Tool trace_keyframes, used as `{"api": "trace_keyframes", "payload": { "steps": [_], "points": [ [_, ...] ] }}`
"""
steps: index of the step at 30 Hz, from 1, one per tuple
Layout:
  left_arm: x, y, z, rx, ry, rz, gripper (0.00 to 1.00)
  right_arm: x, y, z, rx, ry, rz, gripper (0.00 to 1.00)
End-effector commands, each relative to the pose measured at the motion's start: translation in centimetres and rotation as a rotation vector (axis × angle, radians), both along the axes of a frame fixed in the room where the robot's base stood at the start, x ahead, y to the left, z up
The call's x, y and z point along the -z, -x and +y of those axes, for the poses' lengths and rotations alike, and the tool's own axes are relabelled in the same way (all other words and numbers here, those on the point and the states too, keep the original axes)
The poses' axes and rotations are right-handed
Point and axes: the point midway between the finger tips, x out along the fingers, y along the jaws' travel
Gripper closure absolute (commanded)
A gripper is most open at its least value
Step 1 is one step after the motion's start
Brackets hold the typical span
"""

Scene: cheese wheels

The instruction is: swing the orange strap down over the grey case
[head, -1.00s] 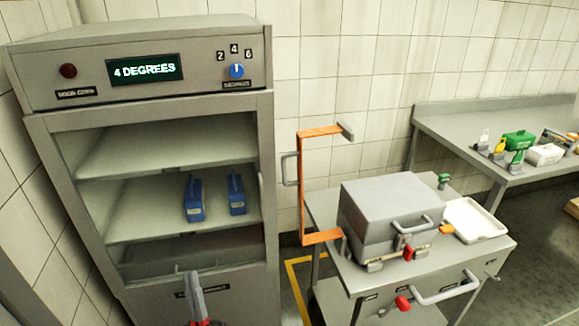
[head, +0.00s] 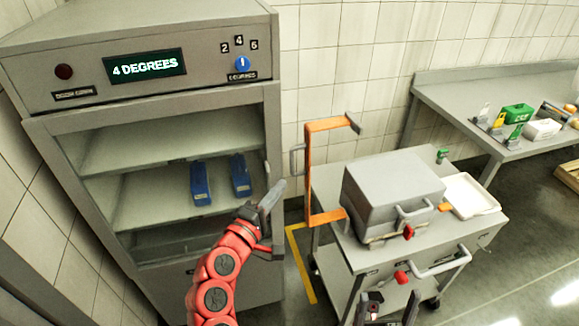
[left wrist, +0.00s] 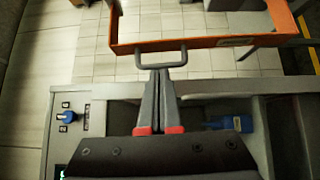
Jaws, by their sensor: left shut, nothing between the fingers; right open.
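The orange strap (head: 309,175) stands raised on the left side of the grey case (head: 392,190), with a grey end piece at its top. A grey handle (head: 296,160) sits on the strap's outer side. My left gripper (head: 279,188) is shut and empty, left of the strap and in front of the fridge's right edge. In the left wrist view its fingertips (left wrist: 160,76) lie just below the handle (left wrist: 160,52) in the picture; I cannot tell whether they touch. The strap (left wrist: 215,42) runs behind it. My right gripper (head: 370,303) is open at the bottom edge, partly cut off.
The case stands on a grey cart (head: 340,245) with a white tray (head: 470,195) beside it. The open fridge (head: 150,90) on the left holds blue items (head: 201,183). A side table (head: 470,105) stands at the back right.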

Motion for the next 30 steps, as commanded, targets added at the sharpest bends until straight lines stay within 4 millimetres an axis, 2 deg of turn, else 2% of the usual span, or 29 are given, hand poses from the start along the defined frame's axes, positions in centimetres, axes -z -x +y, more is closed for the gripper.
{"api": "trace_keyframes", "payload": {
  "steps": [18,24,30],
  "points": [
    [-0.4,-7.6,-3.9,-0.001,-0.003,0.001,1.00,-3.1,0.0,0.0,0.000,0.000,0.000,0.07],
    [-0.1,-8.6,-4.3,-0.004,-0.001,0.003,1.00,-3.3,0.0,0.0,0.000,0.000,0.000,0.07],
    [-0.1,-8.7,-4.3,-0.005,-0.001,0.003,1.00,-3.3,0.0,0.0,0.000,0.000,0.000,0.07]
  ]
}}
